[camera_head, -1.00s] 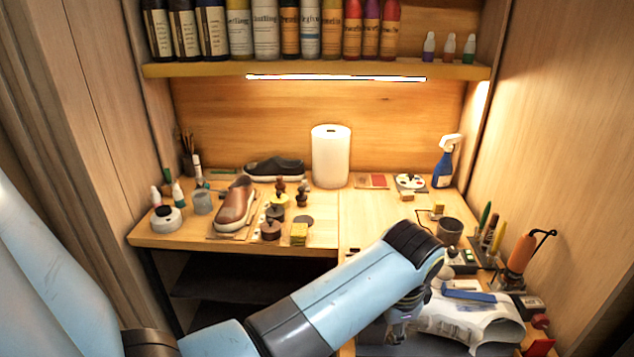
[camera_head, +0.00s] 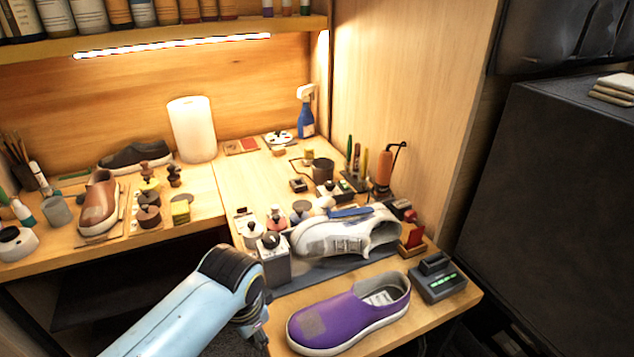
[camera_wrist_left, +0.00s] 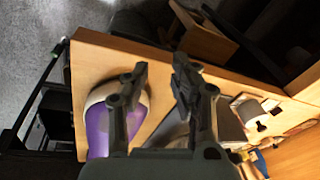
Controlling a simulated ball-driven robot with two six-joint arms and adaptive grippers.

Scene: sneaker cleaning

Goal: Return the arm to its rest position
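My left arm comes in from the lower left. Its gripper (camera_head: 257,332) hangs at the table's front edge, left of the purple shoe and apart from it. In the left wrist view the two fingers (camera_wrist_left: 160,72) are spread with nothing between them, and the purple shoe (camera_wrist_left: 100,128) shows partly behind the left finger. In the head view the purple shoe (camera_head: 335,318) stands at the front of the table. The white sneaker (camera_head: 345,236) lies behind it on a dark mat (camera_head: 310,272), with a blue brush (camera_head: 350,211) on top. My right gripper is not in view.
A dark device with green lights (camera_head: 437,278) sits at the right table corner. A brown shoe (camera_head: 100,205), paper roll (camera_head: 192,130) and spray bottle (camera_head: 305,112) stand farther back. Open floor lies below the front edge.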

